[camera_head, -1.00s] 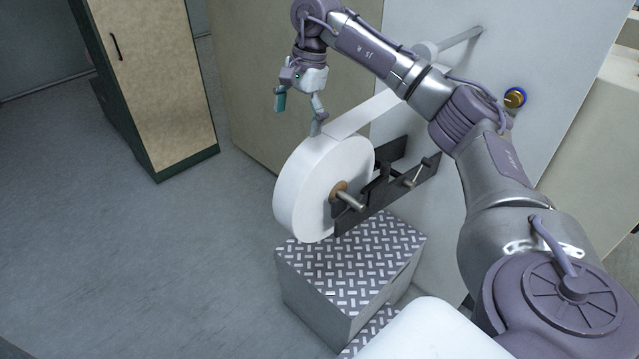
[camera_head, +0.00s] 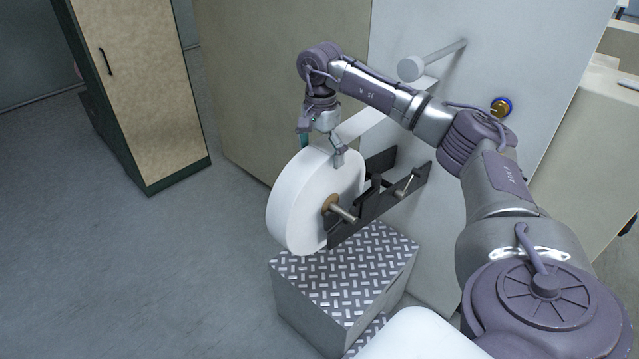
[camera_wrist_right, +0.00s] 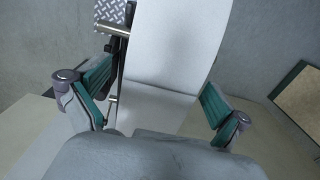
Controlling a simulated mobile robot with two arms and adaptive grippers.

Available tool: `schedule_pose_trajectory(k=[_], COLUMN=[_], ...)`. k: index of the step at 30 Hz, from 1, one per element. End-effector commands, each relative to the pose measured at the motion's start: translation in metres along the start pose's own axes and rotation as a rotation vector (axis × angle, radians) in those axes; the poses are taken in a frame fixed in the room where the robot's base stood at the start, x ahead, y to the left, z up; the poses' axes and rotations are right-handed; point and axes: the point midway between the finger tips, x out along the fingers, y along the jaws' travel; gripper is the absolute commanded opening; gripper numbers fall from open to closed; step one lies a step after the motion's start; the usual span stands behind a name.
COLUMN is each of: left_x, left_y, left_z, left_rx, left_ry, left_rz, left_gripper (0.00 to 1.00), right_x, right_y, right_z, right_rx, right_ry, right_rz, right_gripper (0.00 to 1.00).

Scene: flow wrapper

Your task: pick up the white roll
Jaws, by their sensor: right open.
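The white roll (camera_head: 304,203) is a thick disc mounted upright on a metal spindle (camera_head: 343,213) with a brown core. A strip of white film runs from its top up toward the machine. My right gripper (camera_head: 322,150) is open above the top of the roll, one finger at the near face and the other toward the far side. In the right wrist view the roll (camera_wrist_right: 178,45) lies between the two spread, teal-padded fingers (camera_wrist_right: 158,95), with gaps on both sides. Part of the roll's top is hidden by the gripper in the head view. My left gripper is not in view.
A dark bracket (camera_head: 385,200) holds the spindle beside the pale machine panel (camera_head: 420,180). A patterned step (camera_head: 345,270) stands below the roll. A guide roller (camera_head: 430,60) sticks out above. A cabinet (camera_head: 140,90) stands at left; the floor between is clear.

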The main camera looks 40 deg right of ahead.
Motion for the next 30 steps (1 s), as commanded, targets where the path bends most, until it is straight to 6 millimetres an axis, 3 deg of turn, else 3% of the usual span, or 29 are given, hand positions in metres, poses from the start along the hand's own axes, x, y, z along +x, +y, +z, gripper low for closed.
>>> schedule_pose_trajectory(k=[1,6,15,27,30], left_x=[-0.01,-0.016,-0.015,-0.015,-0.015], left_y=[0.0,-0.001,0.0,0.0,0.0], left_z=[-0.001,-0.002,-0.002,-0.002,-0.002], left_rx=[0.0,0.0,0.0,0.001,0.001], left_ry=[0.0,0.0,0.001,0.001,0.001], left_rz=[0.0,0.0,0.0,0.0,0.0], left_gripper=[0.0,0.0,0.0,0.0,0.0], right_x=[0.005,0.029,0.035,0.035,0.032], right_y=[0.001,0.0,-0.001,-0.001,-0.002], right_z=[0.001,0.002,0.002,0.002,0.002], right_rx=[0.0,0.0,0.0,0.0,0.001], right_ry=[0.0,0.0,0.0,0.0,-0.001], right_rz=[0.006,0.003,0.0,0.0,-0.005], right_gripper=[1.0,1.0,1.0,0.33,0.21])
